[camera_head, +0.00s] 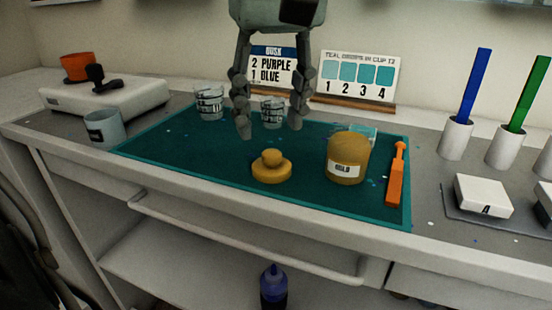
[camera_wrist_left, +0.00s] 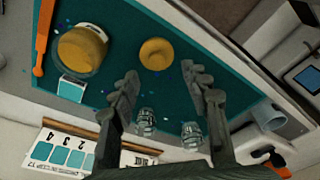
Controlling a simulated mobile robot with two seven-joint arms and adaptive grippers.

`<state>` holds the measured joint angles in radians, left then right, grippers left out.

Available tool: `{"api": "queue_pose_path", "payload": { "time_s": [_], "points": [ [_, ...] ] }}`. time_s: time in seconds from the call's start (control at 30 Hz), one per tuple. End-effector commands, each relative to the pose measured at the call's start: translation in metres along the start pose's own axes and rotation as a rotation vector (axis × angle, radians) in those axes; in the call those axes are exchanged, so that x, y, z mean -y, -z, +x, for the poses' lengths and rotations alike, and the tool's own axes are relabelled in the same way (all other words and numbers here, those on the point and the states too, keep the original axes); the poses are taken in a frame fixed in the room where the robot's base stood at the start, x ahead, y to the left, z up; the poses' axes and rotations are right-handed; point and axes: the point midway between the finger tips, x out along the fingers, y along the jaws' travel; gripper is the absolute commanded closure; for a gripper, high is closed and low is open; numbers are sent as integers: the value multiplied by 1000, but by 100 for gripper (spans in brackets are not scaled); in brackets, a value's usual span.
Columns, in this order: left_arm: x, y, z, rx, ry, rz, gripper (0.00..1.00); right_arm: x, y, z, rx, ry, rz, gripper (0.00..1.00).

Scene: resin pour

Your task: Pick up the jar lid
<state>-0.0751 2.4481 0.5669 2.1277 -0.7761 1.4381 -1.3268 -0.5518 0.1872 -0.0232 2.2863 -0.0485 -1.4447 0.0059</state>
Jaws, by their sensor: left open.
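The jar lid (camera_head: 271,168) is a round gold-yellow disc with a knob on top, lying on the teal mat (camera_head: 190,150). In the left wrist view the lid (camera_wrist_left: 157,54) shows just beyond the fingertips, in line with the gap between them. The gold jar (camera_head: 347,170), with a label, stands on the mat to the right of the lid. My left gripper (camera_head: 269,127) is open and empty, pointing down above the mat. Its fingers (camera_wrist_left: 159,73) are spread, apart from the lid. My right gripper is not in view.
An orange tool (camera_head: 396,178) lies right of the jar. Clear cups (camera_head: 209,104) stand behind and beside the gripper. A grey cup (camera_head: 104,130) and a white scale (camera_head: 105,95) are at the left. White holders with blue and green sticks (camera_head: 455,138) stand at the right.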

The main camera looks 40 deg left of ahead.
Motion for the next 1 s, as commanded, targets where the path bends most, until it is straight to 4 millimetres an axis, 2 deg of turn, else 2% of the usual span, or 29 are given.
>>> {"api": "queue_pose_path", "payload": {
  "time_s": [0.3,0.6,0.9,1.0],
  "points": [
    [-2,-2,45,3,1,-1,53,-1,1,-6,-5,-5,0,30],
    [-2,-2,50,2,-3,-2,53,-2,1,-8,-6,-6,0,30],
    [-3,-2,50,3,-3,-2,89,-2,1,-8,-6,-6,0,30],
    [-3,-2,50,3,-3,-2,91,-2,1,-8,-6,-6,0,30]
  ]
}}
